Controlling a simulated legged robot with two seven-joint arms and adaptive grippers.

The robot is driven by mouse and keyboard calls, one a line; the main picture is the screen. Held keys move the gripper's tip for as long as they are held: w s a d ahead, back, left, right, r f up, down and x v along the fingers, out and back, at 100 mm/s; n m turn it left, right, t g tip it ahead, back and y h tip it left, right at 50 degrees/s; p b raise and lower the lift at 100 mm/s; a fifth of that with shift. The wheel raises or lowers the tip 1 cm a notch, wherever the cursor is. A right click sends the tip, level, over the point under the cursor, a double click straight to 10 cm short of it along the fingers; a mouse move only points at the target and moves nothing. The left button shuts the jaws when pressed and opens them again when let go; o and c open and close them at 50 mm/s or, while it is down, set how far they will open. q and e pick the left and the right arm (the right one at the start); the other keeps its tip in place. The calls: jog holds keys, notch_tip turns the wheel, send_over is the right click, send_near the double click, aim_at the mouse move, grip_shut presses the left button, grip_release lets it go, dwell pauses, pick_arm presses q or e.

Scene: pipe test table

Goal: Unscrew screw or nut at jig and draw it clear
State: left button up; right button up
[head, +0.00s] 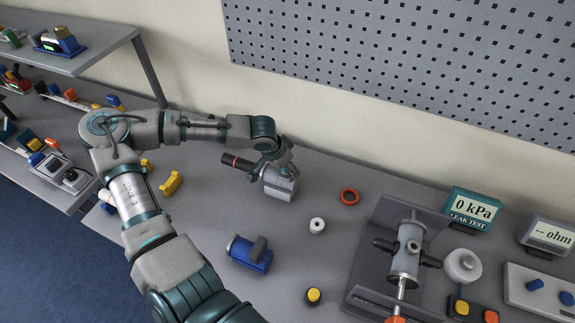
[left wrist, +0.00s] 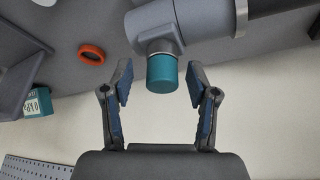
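My left gripper (head: 272,163) is over the back of the table, beside a grey block (head: 280,186). In the left wrist view the gripper (left wrist: 160,80) has its two fingers wide apart. A teal round cap (left wrist: 162,73) on a grey body (left wrist: 155,32) shows between the fingertips, with a gap to each finger. I cannot tell for sure whether this body is the grey block. A jig (head: 378,278) at the right holds an upright grey fitting (head: 406,252) with dark side knobs. No screw or nut can be made out clearly there. My right gripper is not in view.
A leak tester (head: 474,209) reads 0 kPa. A dark cylinder with an orange band (head: 238,161) is left of my gripper.

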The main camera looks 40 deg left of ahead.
pick_arm(q)
jog(key=shift+a+f, duration=0.1)
jog(key=shift+a, duration=0.35)
jog(key=shift+s+r, duration=0.1)
jog(key=shift+r, duration=0.2)
jog(key=d+p+v, duration=0.1)
jog(key=p+v, duration=0.3)
jog(key=v, duration=1.3)
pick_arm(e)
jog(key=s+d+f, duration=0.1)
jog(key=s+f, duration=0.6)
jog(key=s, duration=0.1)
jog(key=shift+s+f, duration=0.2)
pick_arm(q)
jog(key=shift+a, duration=0.35)
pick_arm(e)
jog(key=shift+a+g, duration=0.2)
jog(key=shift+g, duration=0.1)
